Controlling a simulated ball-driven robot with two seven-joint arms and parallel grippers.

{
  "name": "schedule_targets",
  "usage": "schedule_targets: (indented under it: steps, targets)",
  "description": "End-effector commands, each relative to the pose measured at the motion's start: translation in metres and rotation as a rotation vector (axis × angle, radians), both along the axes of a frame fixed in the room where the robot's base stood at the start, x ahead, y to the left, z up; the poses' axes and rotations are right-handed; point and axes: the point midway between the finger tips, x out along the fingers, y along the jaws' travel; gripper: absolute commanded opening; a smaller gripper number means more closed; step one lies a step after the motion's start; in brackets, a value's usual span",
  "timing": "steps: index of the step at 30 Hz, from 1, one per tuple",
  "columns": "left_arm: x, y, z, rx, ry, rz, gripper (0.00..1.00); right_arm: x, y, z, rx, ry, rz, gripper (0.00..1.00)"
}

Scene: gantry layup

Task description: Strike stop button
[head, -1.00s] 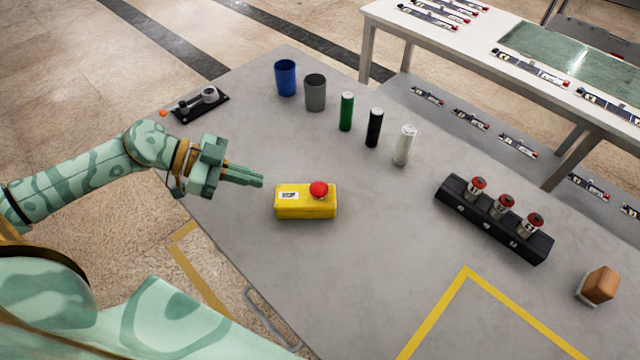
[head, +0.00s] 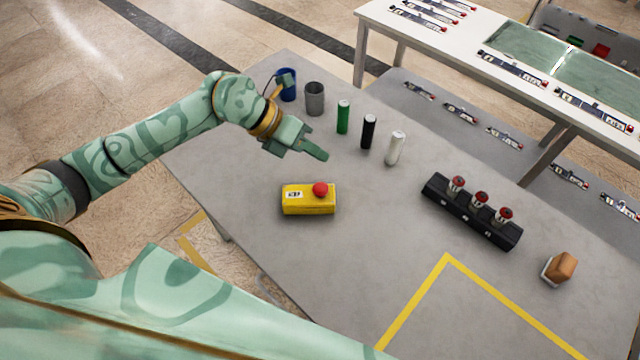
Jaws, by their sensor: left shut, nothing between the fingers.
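The stop button is a red mushroom knob (head: 320,189) on a yellow box (head: 308,206) with a small white label, standing on the grey table. My left gripper (head: 322,156) is shut and empty. In the head view its fingertips show just above the red knob, pointing right and down, apart from it. The height of the fingertips over the knob is hard to judge. My right gripper is not in view.
Behind the box stand a blue cup (head: 288,88), a grey cup (head: 315,98), and green (head: 343,117), black (head: 368,132) and white (head: 395,148) cylinders. A black rack (head: 470,211) and a brown block (head: 561,266) lie right. The table (head: 330,285) is clear in front.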

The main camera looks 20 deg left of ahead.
Motion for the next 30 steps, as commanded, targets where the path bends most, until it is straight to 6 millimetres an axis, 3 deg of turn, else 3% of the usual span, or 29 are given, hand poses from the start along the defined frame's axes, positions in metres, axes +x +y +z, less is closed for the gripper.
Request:
schedule_targets:
  steps: [17, 23, 30]
  targets:
    - [-0.001, 0.001, -0.002, 0.024, -0.057, -0.064, 0.0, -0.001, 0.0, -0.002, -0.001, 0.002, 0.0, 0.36]
    - [-0.001, 0.0, -0.018, 0.024, -0.055, -0.063, 0.0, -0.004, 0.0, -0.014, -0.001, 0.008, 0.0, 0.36]
    - [-0.001, 0.0, -0.051, 0.023, -0.052, -0.062, 0.0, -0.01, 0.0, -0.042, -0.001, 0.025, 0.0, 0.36]
